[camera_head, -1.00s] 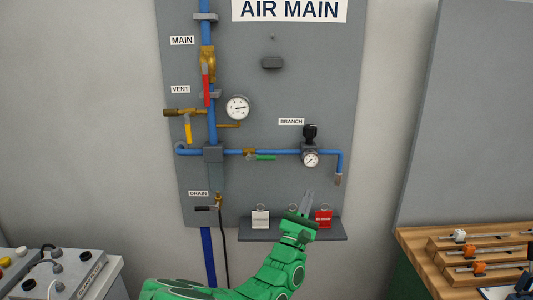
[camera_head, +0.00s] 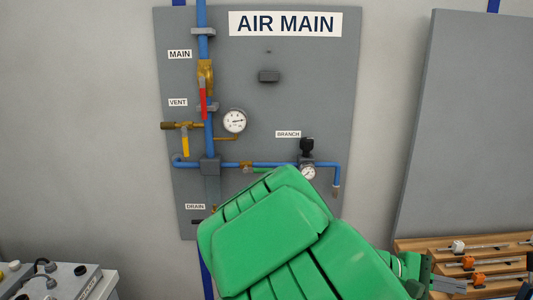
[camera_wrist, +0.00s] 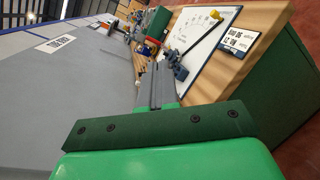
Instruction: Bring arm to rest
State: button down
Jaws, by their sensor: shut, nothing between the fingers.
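My green arm fills the lower middle of the head view, folded close to the camera. My gripper (camera_head: 455,285) points right at the lower right, in front of the wooden rack. In the wrist view the grey fingers of my gripper (camera_wrist: 157,72) lie together with nothing between them.
A wooden rack (camera_head: 415,245) with orange and white pieces stands at the lower right. A grey control box (camera_head: 65,280) is at the lower left. The wrist view shows a whiteboard-like sheet (camera_wrist: 205,35) on a wooden bench top (camera_wrist: 262,18) close beyond the fingers.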

jog(key=s+a+f+m+y, duration=0.2)
jog(key=s+f+y, duration=0.2)
jog(key=s+y, duration=0.1)
jog(key=s+a+f+t+y, duration=0.1)
jog(key=s+a+t+y, duration=0.15)
jog(key=a+y, duration=0.9)
jog(key=s+a+m, duration=0.3)
jog(key=s+a, duration=0.5)
jog(key=s, duration=0.1)
jog(key=shift+s+a+r+m+g, duration=0.15)
jog(key=shift+s+r+m+g, duration=0.05)
jog(key=shift+m+g, duration=0.15)
